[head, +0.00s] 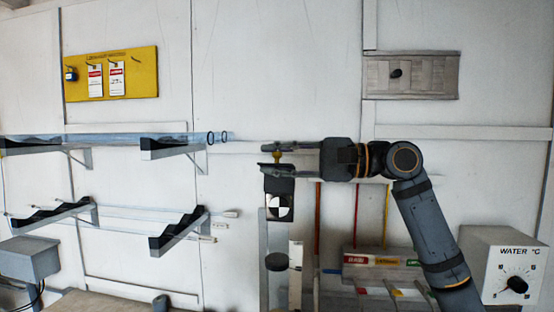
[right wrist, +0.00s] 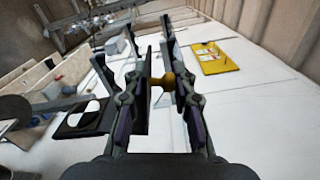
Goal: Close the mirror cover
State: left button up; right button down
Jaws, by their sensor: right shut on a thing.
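My right gripper (head: 268,156) reaches in from the right in the head view, with its fingers pointing left. It is shut on a small brass-yellow knob (head: 278,157), which also shows between the fingers in the right wrist view (right wrist: 178,82). In the wrist view the knob sits against a thin dark plate (right wrist: 142,110), seen nearly edge-on, which looks like the mirror cover. Beside it is a black frame with a round opening (right wrist: 80,133). In the head view a black and white quartered disc (head: 280,207) shows below the gripper. My left gripper is not in view.
Clear tubes (head: 110,138) rest on black wall brackets at the left. A yellow tag board (head: 110,73) hangs above. A water temperature box (head: 500,265) stands at the lower right. Labelled boxes (head: 375,260) and coloured rods are below my right arm.

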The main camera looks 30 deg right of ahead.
aim_at(274, 219)
jog(key=shift+s+r, duration=0.1)
jog(key=shift+s, duration=0.05)
dwell(0.5)
jog(key=shift+s+a+f+n+b, duration=0.25)
jog(key=shift+n+b, duration=0.3)
jog(key=shift+n, duration=0.1)
jog(key=shift+s+a+f+n+b, duration=0.2)
jog(key=shift+s+n+b, duration=0.05)
jog(key=shift+n+b, duration=0.35)
jog(key=shift+s+a+f+n+b, duration=0.25)
jog(key=shift+f+n+b, duration=1.6)
jog(key=shift+n, duration=1.15)
jog(key=shift+s+a+f+n+b, duration=0.25)
jog(key=shift+f+n+b, duration=1.2)
jog(key=shift+n+b, duration=1.15)
jog(key=shift+s+a+f+n+b, duration=0.25)
jog(key=shift+f+n+b, duration=1.35)
jog(key=shift+n, duration=1.85)
jog(key=shift+s+f, duration=0.1)
jog(key=c, duration=1.2)
grip_release()
jog(key=shift+o, duration=0.2)
jog(key=shift+d+r, duration=0.1)
jog(key=shift+r, duration=0.1)
